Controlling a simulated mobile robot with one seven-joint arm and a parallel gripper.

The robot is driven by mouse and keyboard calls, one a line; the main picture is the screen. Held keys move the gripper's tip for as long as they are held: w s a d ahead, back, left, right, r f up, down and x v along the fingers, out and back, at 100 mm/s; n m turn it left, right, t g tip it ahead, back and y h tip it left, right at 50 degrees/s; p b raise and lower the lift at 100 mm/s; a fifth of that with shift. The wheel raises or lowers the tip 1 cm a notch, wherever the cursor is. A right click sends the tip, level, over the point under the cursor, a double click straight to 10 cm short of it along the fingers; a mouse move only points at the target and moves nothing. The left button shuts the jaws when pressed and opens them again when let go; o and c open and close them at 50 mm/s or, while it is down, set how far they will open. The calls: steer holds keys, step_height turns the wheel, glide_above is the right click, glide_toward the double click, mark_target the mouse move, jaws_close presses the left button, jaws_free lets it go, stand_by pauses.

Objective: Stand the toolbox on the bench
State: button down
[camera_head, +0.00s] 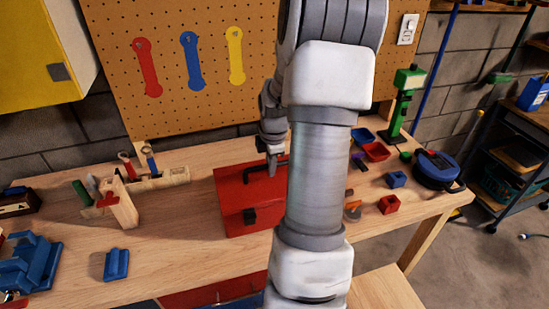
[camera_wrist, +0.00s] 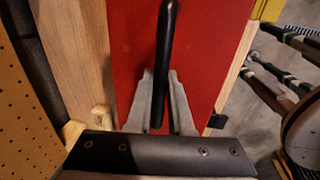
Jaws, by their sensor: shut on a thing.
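The red toolbox (camera_head: 236,195) is upright at the middle of the bench (camera_head: 180,240), with its black latch facing the front. It appears to rest on the bench top; a small gap below it cannot be ruled out. My arm hides its right part. My gripper (camera_head: 279,160) is over the lid, mostly behind my arm. In the wrist view, the fingers of my gripper (camera_wrist: 161,100) are shut on the toolbox's black handle (camera_wrist: 167,45), above the red lid (camera_wrist: 205,60).
A wooden block tool (camera_head: 123,205) and blue parts (camera_head: 35,262) lie left. Small bins (camera_head: 376,151), a green stand (camera_head: 401,105) and a round blue case (camera_head: 436,168) are right. A pegboard (camera_head: 190,95) stands behind. Bare bench lies left of the toolbox.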

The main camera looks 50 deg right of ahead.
step_height(320, 180, down, 2)
steer(key=shift+w, duration=0.1)
steer(key=c, duration=0.8)
jaws_free()
steer(key=r, duration=0.4)
steer(key=s+r, duration=0.1)
steer(key=r, duration=0.2)
steer(key=s+a+r, duration=0.1)
steer(key=r, duration=0.3)
steer(key=shift+s+r, duration=0.1)
steer(key=shift+r, duration=0.25)
steer(key=shift+a, duration=0.1)
